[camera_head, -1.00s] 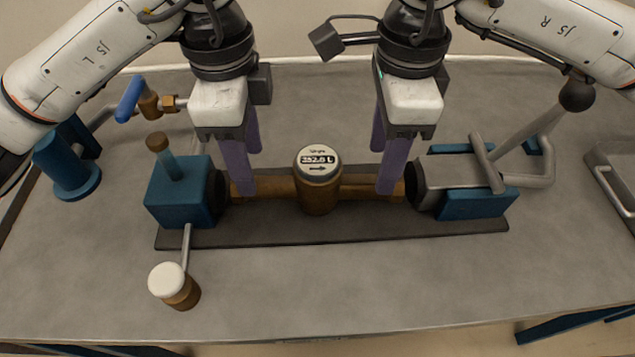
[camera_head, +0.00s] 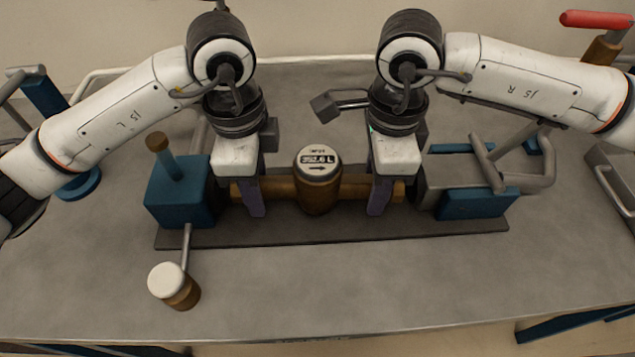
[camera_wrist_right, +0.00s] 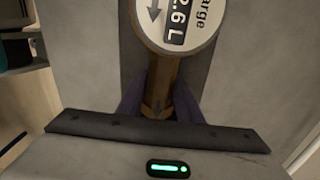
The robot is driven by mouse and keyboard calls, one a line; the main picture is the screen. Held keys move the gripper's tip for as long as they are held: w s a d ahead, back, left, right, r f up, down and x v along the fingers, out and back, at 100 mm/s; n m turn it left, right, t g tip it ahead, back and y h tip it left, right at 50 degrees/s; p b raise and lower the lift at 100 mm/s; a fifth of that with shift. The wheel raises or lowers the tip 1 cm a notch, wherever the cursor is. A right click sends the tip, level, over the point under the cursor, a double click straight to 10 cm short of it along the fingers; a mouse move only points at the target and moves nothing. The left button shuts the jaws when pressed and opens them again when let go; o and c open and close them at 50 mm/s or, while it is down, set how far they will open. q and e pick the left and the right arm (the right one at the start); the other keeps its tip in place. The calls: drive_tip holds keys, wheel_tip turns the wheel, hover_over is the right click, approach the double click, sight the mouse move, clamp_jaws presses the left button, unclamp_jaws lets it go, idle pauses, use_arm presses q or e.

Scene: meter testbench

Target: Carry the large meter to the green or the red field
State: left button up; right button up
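The large meter (camera_head: 318,195) is a brass body with a round white display. It lies lengthwise between a blue left holder (camera_head: 180,192) and a grey-and-blue right holder (camera_head: 465,190), above a dark base strip. The wrist view shows its display (camera_wrist_right: 180,22) and brass pipe (camera_wrist_right: 161,85). My left gripper (camera_head: 256,208) is lowered at the left pipe arm, and my right gripper (camera_head: 378,208) at the right one. Purple fingers stand on both sides of the pipe in the wrist view (camera_wrist_right: 160,105); whether they press on it is unclear. No green or red field shows.
A white-capped brass knob (camera_head: 172,285) sticks out front left. A brass-topped post (camera_head: 165,155) rises from the left holder. Grey lever bars (camera_head: 510,165) stand at the right holder. A tray edge (camera_head: 612,185) is far right.

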use_arm(q)
clamp_jaws()
use_arm(e)
clamp_jaws()
use_arm(q)
drive_tip(key=shift+w+r, duration=0.1)
drive_tip(key=shift+r, duration=0.05)
use_arm(e)
drive_tip(key=shift+w+r, duration=0.1)
drive_tip(key=shift+r, duration=0.05)
idle(0.6)
